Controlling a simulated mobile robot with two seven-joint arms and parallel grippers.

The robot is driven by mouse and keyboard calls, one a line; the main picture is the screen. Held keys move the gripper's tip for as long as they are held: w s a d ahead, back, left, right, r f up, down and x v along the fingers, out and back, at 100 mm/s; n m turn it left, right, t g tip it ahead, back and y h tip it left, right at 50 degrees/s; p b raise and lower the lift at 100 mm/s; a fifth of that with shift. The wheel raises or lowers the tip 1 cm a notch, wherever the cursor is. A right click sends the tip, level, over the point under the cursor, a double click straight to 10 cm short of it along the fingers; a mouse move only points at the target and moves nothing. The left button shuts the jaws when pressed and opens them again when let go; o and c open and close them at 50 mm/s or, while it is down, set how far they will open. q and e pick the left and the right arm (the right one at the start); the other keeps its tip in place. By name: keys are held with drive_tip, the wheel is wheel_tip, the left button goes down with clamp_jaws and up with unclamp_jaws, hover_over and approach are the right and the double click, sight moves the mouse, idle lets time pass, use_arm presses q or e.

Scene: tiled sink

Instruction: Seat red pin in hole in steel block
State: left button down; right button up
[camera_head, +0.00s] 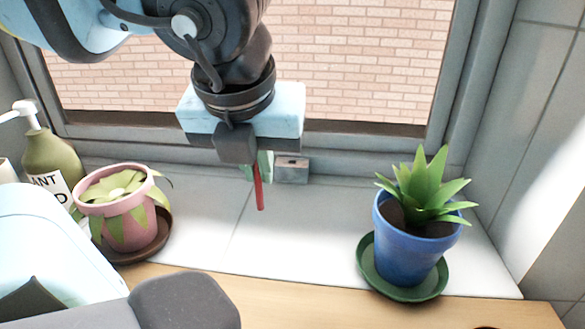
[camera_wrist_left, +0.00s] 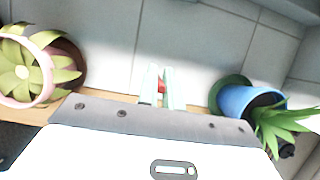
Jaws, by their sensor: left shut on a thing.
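My left gripper (camera_head: 258,160) hangs down from the top of the head view, in front of the window. It is shut on the red pin (camera_head: 259,192), which points downward with a slight tilt, its lower end free above the pale tiles. The left wrist view shows the gripper's pale fingertips (camera_wrist_left: 163,90) with a bit of the red pin (camera_wrist_left: 162,86) between them. The small grey steel block (camera_head: 292,170) is just right of and behind the pin, partly covered by the gripper. Its hole cannot be made out. The pin is apart from the block.
A pink flowerpot (camera_head: 122,218) on a brown saucer stands at left, beside a green pump bottle (camera_head: 50,160). A blue pot (camera_head: 405,255) with a spiky plant stands on a green saucer at right. Bare tiles lie between the pots. The window frame (camera_head: 350,145) rises behind.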

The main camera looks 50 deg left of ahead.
use_arm(q)
drive_tip(key=p, duration=0.1)
hover_over(293, 158)
drive_tip(key=s+d, duration=0.1)
drive_tip(key=s, duration=0.1)
drive_tip(key=f, duration=0.2)
drive_tip(key=shift+w+f, duration=0.25)
drive_tip(key=shift+f, duration=0.5)
drive_tip(key=shift+w+f, duration=0.2)
drive_tip(key=shift+f, duration=0.55)
drive_tip(key=shift+f+b, duration=0.3)
drive_tip(key=shift+b, duration=0.05)
drive_tip(key=c, duration=1.6)
unclamp_jaws()
drive_tip(key=shift+r, duration=0.1)
drive_tip(key=shift+o, duration=0.2)
drive_tip(key=shift+r, duration=0.1)
